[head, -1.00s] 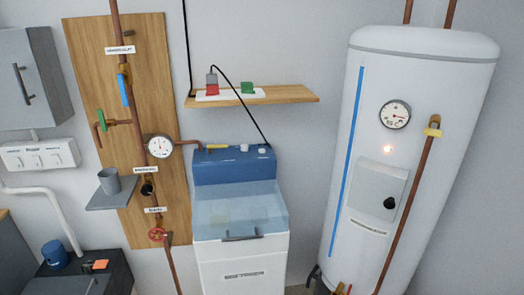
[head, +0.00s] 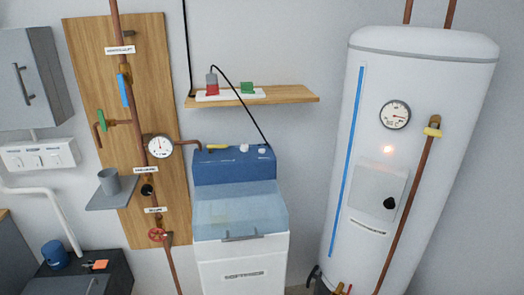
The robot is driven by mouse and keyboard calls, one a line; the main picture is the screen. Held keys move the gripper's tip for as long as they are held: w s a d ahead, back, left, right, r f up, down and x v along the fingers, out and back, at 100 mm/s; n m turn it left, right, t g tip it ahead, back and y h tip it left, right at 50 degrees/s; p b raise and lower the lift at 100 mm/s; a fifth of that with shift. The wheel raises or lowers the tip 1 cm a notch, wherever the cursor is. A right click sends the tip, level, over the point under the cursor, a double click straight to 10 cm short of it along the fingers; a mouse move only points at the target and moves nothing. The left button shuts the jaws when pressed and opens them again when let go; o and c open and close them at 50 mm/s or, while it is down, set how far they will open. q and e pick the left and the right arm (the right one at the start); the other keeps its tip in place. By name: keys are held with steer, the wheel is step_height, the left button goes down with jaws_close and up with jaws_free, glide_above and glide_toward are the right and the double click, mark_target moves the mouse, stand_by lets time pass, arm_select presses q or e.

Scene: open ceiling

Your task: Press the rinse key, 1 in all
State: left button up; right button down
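The water softener (head: 240,262) stands at the lower middle of the head view, a white cabinet with a clear bluish lid and a handle. Its blue control head (head: 234,168) sits at the back, with small light knobs or keys (head: 244,148) on top. Which of these is the rinse key cannot be told at this size. Neither of my grippers shows in the view.
A wooden shelf (head: 290,94) with a power strip and plugs hangs above the softener. A pipe board (head: 90,60) with valves and a gauge (head: 159,146) is at left. A tall white boiler (head: 440,90) stands at right. A grey cabinet (head: 45,60) hangs far left.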

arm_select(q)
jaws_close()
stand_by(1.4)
